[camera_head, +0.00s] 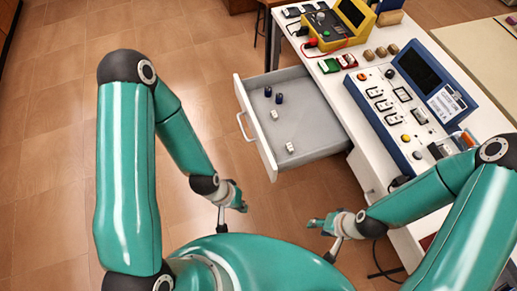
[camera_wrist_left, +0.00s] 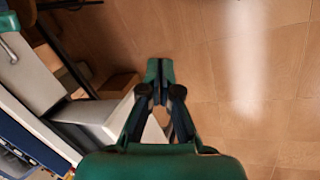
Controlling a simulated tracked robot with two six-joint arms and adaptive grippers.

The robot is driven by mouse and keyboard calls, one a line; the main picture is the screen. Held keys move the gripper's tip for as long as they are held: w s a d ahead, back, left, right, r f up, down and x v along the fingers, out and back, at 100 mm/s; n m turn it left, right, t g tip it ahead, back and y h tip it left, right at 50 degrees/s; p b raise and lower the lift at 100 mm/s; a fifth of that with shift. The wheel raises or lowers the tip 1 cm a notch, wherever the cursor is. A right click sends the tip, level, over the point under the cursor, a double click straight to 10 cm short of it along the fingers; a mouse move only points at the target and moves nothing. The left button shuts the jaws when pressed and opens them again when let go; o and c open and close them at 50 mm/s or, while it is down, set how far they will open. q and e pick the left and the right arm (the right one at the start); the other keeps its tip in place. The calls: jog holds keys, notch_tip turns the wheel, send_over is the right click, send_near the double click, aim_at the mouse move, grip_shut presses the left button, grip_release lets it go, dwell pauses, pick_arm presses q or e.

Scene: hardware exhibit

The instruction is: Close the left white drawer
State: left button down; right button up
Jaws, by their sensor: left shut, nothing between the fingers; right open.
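The white drawer (camera_head: 255,128) is pulled out to the left from the white table, its inside showing from above. Its front panel carries a pale bar handle (camera_head: 243,127). Two dark blue cylinders (camera_head: 278,98) and small white pieces (camera_head: 289,147) are in it. My left gripper (camera_head: 241,206) is below the drawer front in the head view, shut, empty and apart from it. Its closed fingertips also show in the left wrist view (camera_wrist_left: 159,72). My right gripper (camera_head: 313,223) is open and empty, below the drawer and left of the table.
The white table (camera_head: 377,150) holds a blue-framed panel (camera_head: 400,105), a yellow meter (camera_head: 335,27) and small blocks. The tiled floor (camera_head: 60,170) is clear to the left of the drawer. A dark cable (camera_head: 378,258) hangs below the table at the right.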

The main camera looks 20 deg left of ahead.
jog(key=shift+a, duration=0.2)
jog(key=shift+o, duration=0.7)
pick_arm(q)
jog(key=n+t+h+b, duration=1.05)
jog(key=n+b, duration=1.25)
jog(key=b, duration=1.3)
send_near(262, 152)
jog(key=shift+g, duration=0.35)
jog(key=b+x, duration=0.1)
jog(key=x, duration=0.5)
jog(key=shift+w+d, duration=0.1)
jog(key=shift+w, duration=0.1)
jog(key=shift+w+d+b, duration=0.3)
jog(key=shift+d, duration=0.05)
pick_arm(e)
notch_tip(262, 152, down, 37)
jog(key=shift+w+f, duration=0.15)
jog(key=shift+f, duration=0.05)
